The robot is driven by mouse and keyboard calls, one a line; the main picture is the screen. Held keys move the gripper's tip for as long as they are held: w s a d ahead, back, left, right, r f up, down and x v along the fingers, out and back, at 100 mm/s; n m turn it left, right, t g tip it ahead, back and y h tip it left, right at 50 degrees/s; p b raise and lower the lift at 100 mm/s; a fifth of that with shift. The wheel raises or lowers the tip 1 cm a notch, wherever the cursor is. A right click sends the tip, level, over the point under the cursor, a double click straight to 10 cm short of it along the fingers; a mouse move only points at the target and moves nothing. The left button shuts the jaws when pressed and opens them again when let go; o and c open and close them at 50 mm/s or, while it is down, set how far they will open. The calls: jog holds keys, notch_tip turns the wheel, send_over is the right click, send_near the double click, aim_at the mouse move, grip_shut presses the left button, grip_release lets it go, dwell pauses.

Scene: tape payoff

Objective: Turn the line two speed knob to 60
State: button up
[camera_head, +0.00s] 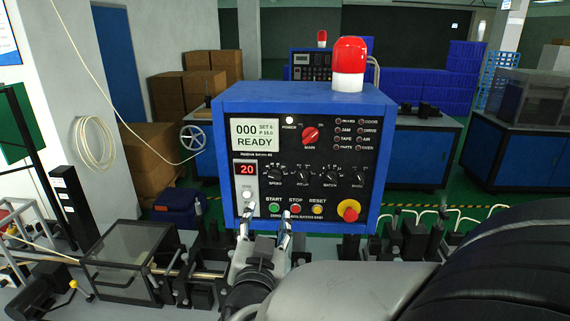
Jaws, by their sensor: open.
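A blue control box (382,150) with a black front panel stands in the middle of the head view. Its small black speed knob (275,174), labelled SPEED, is the leftmost in a row of knobs; its pointer is too small to read. A red number display (246,169) left of it reads 20. The screen (255,136) above says READY. The small line of text under the screen is too small to read surely. My gripper (265,224) is open and empty, in front of the panel's lower left, below the speed knob. It partly covers the lower edge.
START (274,208), STOP (296,209) and RESET (317,209) buttons sit just above my gripper. A red emergency button on yellow (348,210) is to their right. A red main switch (310,135) is above. A similar box (300,68) stands behind. Machine parts line the bench.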

send_near(275, 176)
jog(key=w, duration=0.8)
jog(key=shift+w+f, duration=0.2)
jog(key=shift+c, duration=0.3)
jog(key=c, duration=1)
